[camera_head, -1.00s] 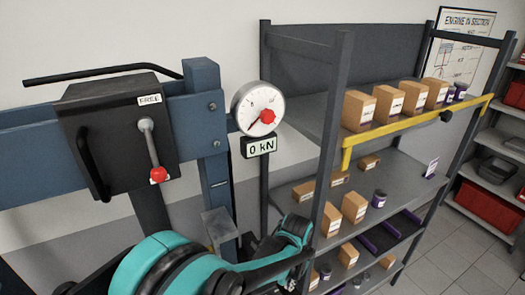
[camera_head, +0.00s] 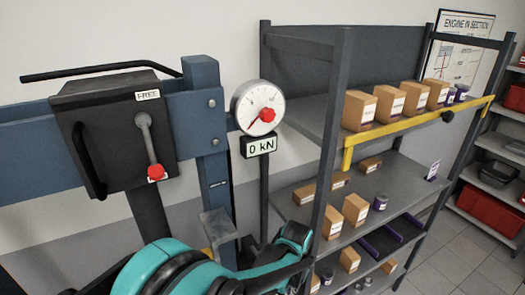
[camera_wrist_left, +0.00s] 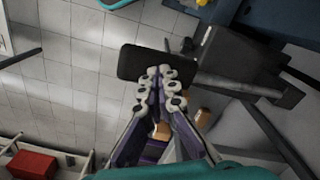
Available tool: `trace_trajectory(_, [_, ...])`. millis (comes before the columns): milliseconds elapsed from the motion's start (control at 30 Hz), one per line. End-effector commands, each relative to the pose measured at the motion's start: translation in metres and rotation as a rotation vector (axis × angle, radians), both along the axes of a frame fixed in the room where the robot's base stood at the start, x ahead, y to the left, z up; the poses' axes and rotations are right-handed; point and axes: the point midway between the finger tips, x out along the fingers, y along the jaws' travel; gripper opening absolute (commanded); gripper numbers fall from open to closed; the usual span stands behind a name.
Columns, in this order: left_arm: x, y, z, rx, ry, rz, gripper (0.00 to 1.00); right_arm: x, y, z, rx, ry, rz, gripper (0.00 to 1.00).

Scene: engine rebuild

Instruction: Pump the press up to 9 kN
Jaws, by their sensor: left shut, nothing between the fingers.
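The press has a blue frame (camera_head: 203,130) with a black box (camera_head: 95,125) on it labelled FREE. A grey lever (camera_head: 147,140) with a red knob (camera_head: 156,172) hangs down on the box's front. A long black bar (camera_head: 95,70) runs above the box. The round gauge (camera_head: 258,105) has a red centre, and the display (camera_head: 259,146) under it reads 0 kN. My left gripper (camera_wrist_left: 162,75) is shut and empty in the wrist view, its fingertips overlapping a dark flat part in the picture; contact is unclear. My right gripper is not seen.
A shelf rack (camera_head: 335,130) with a yellow front rail (camera_head: 420,130) stands right of the gauge and holds several cardboard boxes. A red bin (camera_head: 485,208) sits on the far right shelving. A teal arm link (camera_head: 165,262) of mine fills the bottom of the head view.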

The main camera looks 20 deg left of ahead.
Motion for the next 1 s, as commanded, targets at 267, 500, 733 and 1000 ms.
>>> trace_trajectory(267, [0.0,0.0,-0.036,0.0,0.0,0.0,0.0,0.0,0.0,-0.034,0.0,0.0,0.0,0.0])
trace_trajectory(500, [0.0,0.0,-0.063,0.001,-0.001,0.0,0.0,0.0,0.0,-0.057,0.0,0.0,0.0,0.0])
trace_trajectory(733, [0.0,0.0,-0.088,0.001,-0.001,0.0,0.0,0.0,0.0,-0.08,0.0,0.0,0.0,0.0])
trace_trajectory(1000, [0.0,0.0,-0.118,0.0,0.0,0.0,0.0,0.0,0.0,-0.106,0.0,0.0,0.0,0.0])
